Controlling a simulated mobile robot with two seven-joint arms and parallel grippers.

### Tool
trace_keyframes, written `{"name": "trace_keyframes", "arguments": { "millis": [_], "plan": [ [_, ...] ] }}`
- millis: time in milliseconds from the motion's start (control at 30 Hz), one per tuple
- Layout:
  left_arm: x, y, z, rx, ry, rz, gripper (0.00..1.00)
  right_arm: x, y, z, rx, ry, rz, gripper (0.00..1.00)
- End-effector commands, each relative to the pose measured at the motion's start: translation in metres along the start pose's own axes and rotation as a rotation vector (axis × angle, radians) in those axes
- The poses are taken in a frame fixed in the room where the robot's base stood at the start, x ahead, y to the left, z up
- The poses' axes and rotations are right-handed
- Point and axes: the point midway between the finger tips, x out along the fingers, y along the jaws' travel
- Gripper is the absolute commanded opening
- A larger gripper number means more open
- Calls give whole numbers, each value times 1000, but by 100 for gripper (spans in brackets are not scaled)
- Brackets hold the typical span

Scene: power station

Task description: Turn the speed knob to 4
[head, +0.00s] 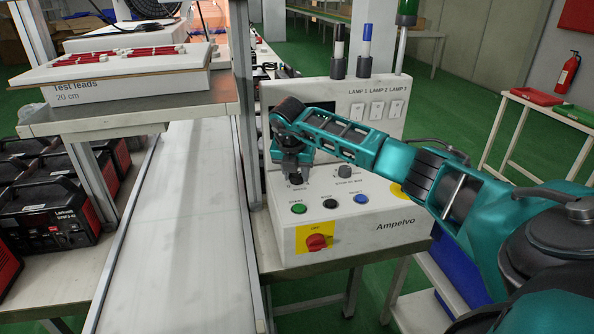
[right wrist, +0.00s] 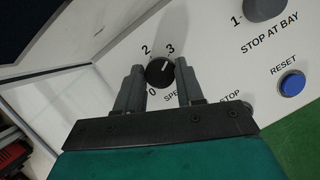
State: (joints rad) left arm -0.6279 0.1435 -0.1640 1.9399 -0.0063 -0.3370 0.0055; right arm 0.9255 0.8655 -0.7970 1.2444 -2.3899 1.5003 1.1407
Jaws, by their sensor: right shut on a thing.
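The speed knob (right wrist: 159,72) is a round black dial with a white pointer line, on the sloped white panel (right wrist: 225,75). In the right wrist view its line points up and slightly right, toward the 3. The 0, 2 and 3 show around it; the 1 and 4 are not visible, and the label is partly covered. My right gripper (head: 296,177) comes down on the panel's left part in the head view, and its fingers are shut on the knob from both sides. The gripper mostly hides the knob in the head view. My left gripper is not in view.
The stop-at-bay knob (head: 345,171) is right of my gripper. Green (head: 298,209), black (head: 329,203) and blue (head: 361,199) buttons sit below, with a red knob (head: 316,242) on yellow at the front. Lamp switches (head: 377,111) stand behind. A conveyor (head: 180,230) runs along the left.

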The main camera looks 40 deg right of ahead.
Motion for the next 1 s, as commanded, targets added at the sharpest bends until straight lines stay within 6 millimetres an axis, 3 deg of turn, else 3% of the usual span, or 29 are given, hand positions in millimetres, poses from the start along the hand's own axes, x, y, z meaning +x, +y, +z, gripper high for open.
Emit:
{"name": "trace_keyframes", "arguments": {
  "millis": [600, 1000],
  "plan": [
    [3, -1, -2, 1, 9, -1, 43, 0, 4, 2, 544, -1, -223, 7],
    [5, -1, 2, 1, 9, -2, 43, 0, 6, 3, 819, -1, -336, 7]
  ]
}}
